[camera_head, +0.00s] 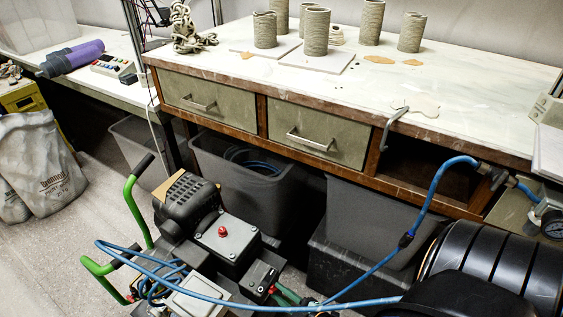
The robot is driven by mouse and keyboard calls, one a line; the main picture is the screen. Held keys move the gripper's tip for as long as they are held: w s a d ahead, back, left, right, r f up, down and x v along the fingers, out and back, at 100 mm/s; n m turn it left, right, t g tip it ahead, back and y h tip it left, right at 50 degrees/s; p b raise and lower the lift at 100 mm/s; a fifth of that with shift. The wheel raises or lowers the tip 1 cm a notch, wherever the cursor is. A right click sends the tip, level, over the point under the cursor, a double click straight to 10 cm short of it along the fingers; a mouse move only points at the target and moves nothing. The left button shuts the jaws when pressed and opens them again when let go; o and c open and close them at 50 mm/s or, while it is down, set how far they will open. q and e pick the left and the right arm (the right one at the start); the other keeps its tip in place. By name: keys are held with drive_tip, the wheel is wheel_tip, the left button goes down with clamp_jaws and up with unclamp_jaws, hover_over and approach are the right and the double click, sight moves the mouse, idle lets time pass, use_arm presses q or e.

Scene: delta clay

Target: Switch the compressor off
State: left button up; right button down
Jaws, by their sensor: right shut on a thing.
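The compressor has a black finned motor (188,205), a dark box with a red knob (222,231) on top, and green handles (137,200) with black grips. It stands on the floor at the lower middle, and a blue hose (160,264) loops over it. The red knob looks clear of any gripper. A smaller black box (262,279) with a red part sits in front. My right gripper's fingers cannot be made out in the lower part of the view, and what they are shut on is unclear. My left gripper is not in view.
A workbench (480,125) with clay cylinders (316,32) and two drawers stands behind. Grey bins (235,185) sit under it. A black ribbed cylinder (500,268) fills the lower right, near a gauge (553,225). A grey sack (40,165) leans at left, with open floor beside it.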

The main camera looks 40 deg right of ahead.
drive_tip(key=c, duration=0.9)
unclamp_jaws()
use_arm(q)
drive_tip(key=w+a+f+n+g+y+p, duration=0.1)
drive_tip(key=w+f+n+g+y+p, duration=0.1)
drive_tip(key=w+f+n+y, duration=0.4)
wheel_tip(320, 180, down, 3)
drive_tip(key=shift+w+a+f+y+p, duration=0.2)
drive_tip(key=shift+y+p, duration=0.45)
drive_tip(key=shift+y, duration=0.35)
use_arm(e)
drive_tip(key=v, duration=1.2)
drive_tip(key=shift+s+r, duration=0.1)
drive_tip(key=shift+s, duration=0.05)
